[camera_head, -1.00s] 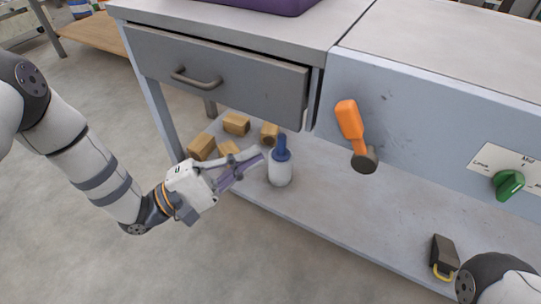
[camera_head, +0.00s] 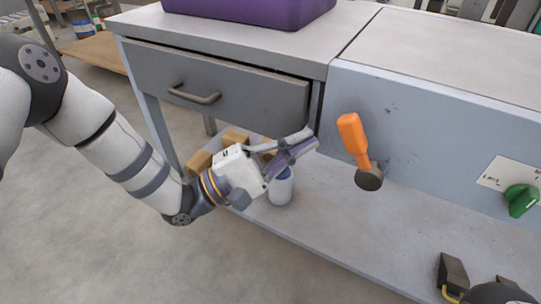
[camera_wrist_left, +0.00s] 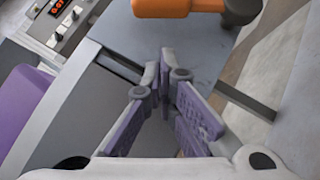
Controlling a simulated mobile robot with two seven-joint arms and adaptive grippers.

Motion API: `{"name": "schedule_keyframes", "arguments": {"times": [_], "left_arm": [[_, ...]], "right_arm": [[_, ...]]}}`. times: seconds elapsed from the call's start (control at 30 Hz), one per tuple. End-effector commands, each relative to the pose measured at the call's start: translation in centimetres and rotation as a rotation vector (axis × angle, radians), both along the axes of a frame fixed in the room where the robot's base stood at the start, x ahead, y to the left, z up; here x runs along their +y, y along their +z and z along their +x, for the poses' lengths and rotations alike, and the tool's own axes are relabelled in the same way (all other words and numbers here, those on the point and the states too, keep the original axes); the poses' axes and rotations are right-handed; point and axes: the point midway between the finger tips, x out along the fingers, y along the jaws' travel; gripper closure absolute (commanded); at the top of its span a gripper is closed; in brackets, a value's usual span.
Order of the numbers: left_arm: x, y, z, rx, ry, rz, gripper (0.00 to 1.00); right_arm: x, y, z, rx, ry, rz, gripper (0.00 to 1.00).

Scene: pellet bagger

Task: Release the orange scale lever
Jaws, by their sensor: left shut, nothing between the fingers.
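The orange scale lever (camera_head: 353,138) sticks up, tilted a little left, from a dark round hub (camera_head: 369,177) on the grey-blue machine front. In the left wrist view the orange lever (camera_wrist_left: 165,8) shows at the top edge, beyond the fingertips, with its dark hub (camera_wrist_left: 240,10) at its right end. My left gripper (camera_head: 312,138) is shut and empty, left of the lever and apart from it. Its purple-padded fingers also show in the left wrist view (camera_wrist_left: 165,62). My right gripper is not in view; only part of my right arm shows at the bottom right.
A grey drawer (camera_head: 215,85) with a handle is left of the lever. A green knob (camera_head: 521,200) is at the right. A white bottle (camera_head: 280,188) and wooden blocks (camera_head: 199,162) are on the lower shelf (camera_head: 330,225). A dark padlock-like block (camera_head: 453,272) sits at the lower right. A purple bin (camera_head: 250,12) stands on top.

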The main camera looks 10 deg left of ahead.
Motion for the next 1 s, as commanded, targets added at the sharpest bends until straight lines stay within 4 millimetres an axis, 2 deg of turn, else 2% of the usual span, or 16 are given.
{"name": "schedule_keyframes", "arguments": {"times": [0.1,0.3,0.67,1.0], "left_arm": [[-1.6,1.1,-0.7,0.001,-0.004,-0.001,1.00],[-2.8,1.8,-1.1,0.000,-0.002,0.000,1.00],[-2.8,1.8,-1.1,-0.001,-0.001,0.003,1.00],[-3.1,2.5,-1.2,-0.021,-0.002,0.062,1.00]], "right_arm": [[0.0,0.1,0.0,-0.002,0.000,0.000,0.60],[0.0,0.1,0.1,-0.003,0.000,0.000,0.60],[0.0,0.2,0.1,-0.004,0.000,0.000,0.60],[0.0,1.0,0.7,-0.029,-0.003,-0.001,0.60]]}}
